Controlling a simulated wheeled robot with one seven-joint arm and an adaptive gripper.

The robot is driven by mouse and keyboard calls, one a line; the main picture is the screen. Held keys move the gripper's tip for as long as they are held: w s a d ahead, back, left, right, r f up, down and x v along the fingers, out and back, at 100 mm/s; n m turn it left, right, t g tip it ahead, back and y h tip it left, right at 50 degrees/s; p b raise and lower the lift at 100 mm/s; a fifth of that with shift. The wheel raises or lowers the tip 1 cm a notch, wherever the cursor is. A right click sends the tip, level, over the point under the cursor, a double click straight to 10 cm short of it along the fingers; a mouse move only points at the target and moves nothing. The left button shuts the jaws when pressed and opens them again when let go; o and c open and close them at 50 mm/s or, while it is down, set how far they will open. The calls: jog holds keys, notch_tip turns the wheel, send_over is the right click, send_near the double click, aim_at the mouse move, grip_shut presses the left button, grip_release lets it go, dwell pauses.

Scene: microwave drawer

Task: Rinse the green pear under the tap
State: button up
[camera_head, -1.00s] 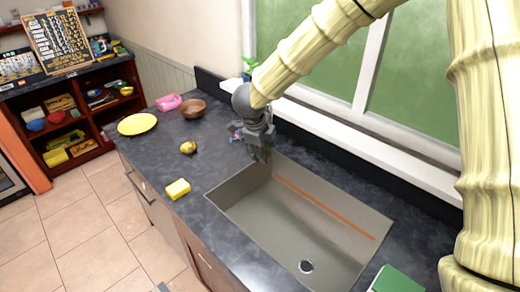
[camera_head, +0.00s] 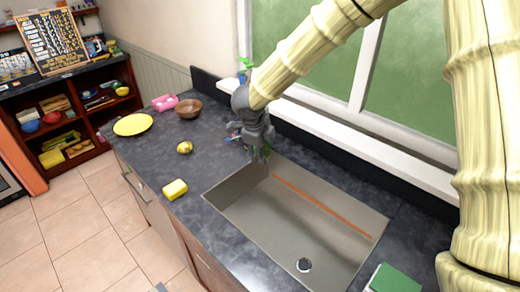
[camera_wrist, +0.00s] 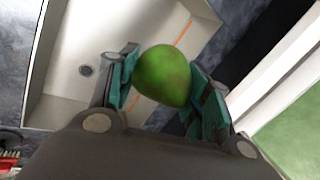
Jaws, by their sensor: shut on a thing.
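The green pear (camera_wrist: 163,75) is held between the two teal-padded fingers of my gripper (camera_wrist: 165,88) in the wrist view. In the head view my gripper (camera_head: 262,152) is shut above the far left corner of the sink (camera_head: 300,234), with a bit of green showing at its fingertips. The sink also shows below the pear in the wrist view (camera_wrist: 68,36), with its drain to the left. The tap cannot be made out in either view.
A yellow sponge (camera_head: 175,190) and a small yellowish round thing (camera_head: 184,147) lie on the counter left of the sink. A yellow plate (camera_head: 133,125), brown bowl (camera_head: 188,108) and pink thing (camera_head: 164,103) stand farther back. A green box (camera_head: 392,280) is at front right. The window wall is behind.

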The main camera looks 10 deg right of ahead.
jog(key=shift+s+d, duration=0.2)
jog(key=shift+w+a+p, duration=0.2)
jog(key=shift+p, duration=0.1)
jog(key=shift+w+a, duration=0.25)
jog(key=shift+w, duration=0.05)
jog(key=shift+s, duration=0.1)
jog(key=s+a, duration=0.5)
jog(key=a, duration=0.1)
jog(key=shift+s, duration=0.2)
dwell(1.0)
jog(key=shift+d, duration=0.1)
dwell(0.9)
